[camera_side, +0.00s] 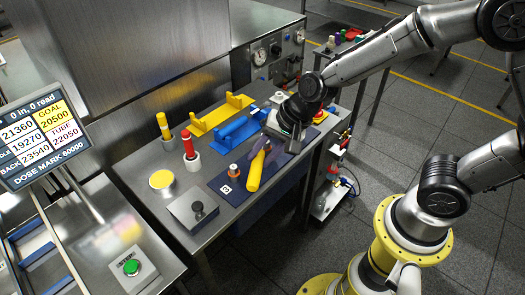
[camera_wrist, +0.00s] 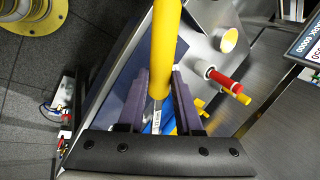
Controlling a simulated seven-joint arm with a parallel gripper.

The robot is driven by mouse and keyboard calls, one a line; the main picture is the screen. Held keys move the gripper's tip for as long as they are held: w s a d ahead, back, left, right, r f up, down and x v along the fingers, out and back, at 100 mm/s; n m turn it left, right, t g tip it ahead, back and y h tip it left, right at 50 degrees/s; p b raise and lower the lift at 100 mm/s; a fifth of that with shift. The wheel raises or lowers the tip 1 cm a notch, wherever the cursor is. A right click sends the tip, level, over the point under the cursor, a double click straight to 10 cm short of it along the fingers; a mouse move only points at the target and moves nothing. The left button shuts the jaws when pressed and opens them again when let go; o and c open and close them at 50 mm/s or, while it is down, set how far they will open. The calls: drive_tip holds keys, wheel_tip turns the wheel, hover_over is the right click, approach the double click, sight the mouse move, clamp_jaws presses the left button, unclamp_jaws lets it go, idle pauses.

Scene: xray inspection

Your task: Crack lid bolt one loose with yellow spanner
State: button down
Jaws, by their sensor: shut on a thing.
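The yellow spanner (camera_side: 256,170) has a thick yellow handle and points down and left over the dark blue mat in the side view. My gripper (camera_side: 275,143) is shut on it near its upper end. In the wrist view the yellow handle (camera_wrist: 166,45) runs up from between the two fingers of my gripper (camera_wrist: 160,82), with a labelled silver shaft below. A small metal piece with an orange top (camera_side: 233,170) stands on the mat left of the handle, apart from it. I cannot tell whether it is lid bolt one. The spanner's jaw end is hidden.
The blue mat (camera_side: 218,183) lies on a steel bench. Yellow (camera_side: 220,115) and blue (camera_side: 237,132) racks stand behind.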

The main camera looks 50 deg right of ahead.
drive_tip(key=shift+f, duration=3.85)
drive_tip(key=shift+d, duration=0.1)
drive_tip(key=shift+s+d+n+g+y, duration=0.3)
drive_tip(key=shift+s+d+n+y, duration=0.1)
drive_tip(key=shift+s+d+n, duration=0.7)
drive_tip(key=shift+w+a, duration=0.1)
drive_tip(key=shift+a, duration=0.1)
drive_tip(key=shift+s+d+n+g+y, duration=0.2)
drive_tip(key=shift+s+d+n, duration=0.2)
drive_tip(key=shift+d+n, duration=0.25)
drive_tip(key=shift+s+d+n+g+y, duration=0.2)
drive_tip(key=shift+s+d+n, duration=0.2)
drive_tip(key=shift+d+n, duration=0.2)
